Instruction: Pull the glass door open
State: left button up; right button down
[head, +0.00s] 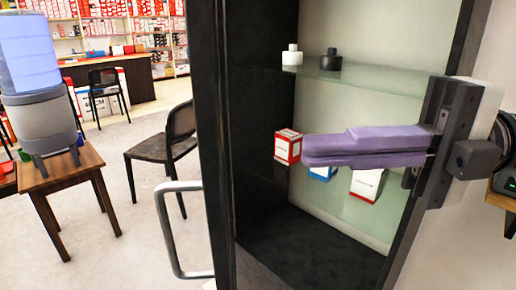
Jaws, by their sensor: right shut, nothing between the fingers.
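The glass door's dark frame (209,120) stands upright at the centre left, seen nearly edge-on. Its silver bar handle (167,232) sticks out on the left side. The cabinet (380,245) beside it shows its inside, so the door appears to stand open. My right gripper (306,150) comes in from the right across the cabinet opening. Its purple fingers are shut together, empty, and point left, apart from the handle. They hide part of the lower shelf space; how deep they reach I cannot tell. My left gripper is not in view.
Inside the cabinet are a glass shelf (375,80) with a white bottle (292,57) and a black bottle (330,61), and below a red-white box (288,147) and other boxes. A dark chair (165,150) and a wooden table (62,178) with a water dispenser stand left.

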aim_at(220, 154)
jog(key=a, duration=0.5)
jog(key=s+a, duration=0.1)
jog(key=a, duration=0.1)
jog(key=shift+a, duration=0.2)
